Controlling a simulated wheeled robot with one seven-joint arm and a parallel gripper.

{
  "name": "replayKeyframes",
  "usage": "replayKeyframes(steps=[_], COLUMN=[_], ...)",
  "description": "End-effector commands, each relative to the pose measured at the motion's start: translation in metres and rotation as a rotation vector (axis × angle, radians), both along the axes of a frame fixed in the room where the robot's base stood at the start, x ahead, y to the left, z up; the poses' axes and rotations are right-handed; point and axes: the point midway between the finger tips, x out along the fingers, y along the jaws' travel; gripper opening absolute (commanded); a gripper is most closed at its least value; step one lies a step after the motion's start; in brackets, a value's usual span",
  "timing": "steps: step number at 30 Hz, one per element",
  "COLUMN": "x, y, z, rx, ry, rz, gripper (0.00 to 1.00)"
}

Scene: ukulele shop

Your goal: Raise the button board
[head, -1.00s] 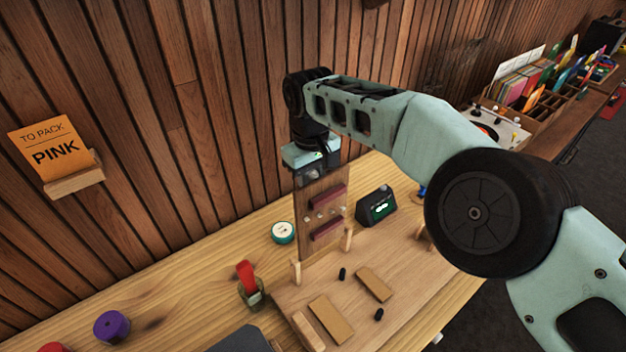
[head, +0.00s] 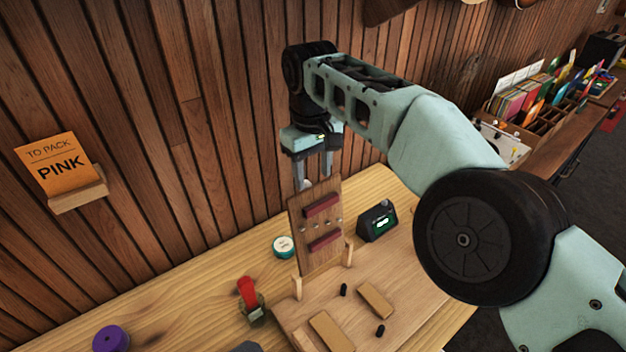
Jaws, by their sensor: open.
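The button board (head: 317,225) is a brown wooden panel with two dark red bars and a row of small light buttons between them. It stands near upright, tilted slightly, between two short wooden posts on a light wooden base (head: 375,307). My gripper (head: 316,183) is open and points down, just above and behind the board's top edge. Its fingers show no object between them. The fingertips are partly hidden close to the board's top, so I cannot tell whether they touch it.
A dark device with a green display (head: 378,221) stands right of the board. A round teal-rimmed tin (head: 284,246), a red-topped item (head: 248,294) and a purple roll (head: 110,339) are at left. Flat wooden blocks and small black pegs lie on the base. An orange "PINK" card (head: 58,166) is on the wall.

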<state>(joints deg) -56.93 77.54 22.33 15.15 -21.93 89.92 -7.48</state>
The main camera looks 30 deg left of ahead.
Motion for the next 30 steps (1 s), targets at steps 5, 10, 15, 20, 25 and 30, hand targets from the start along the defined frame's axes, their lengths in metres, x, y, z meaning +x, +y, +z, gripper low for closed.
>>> replayKeyframes(steps=[5,10,15,20,25,30], x=[0.000,0.000,0.000,0.000,0.000,0.000], y=[0.001,0.001,0.001,0.001,0.002,0.001], z=[0.029,0.039,0.042,0.042,0.042,0.042], rx=[0.000,0.000,0.000,0.000,0.001,0.001], ry=[0.000,0.001,0.000,0.000,0.001,0.001], rz=[0.001,0.001,0.001,0.001,0.001,0.000], gripper=[0.50,0.50,0.50,0.50,0.50,0.50])
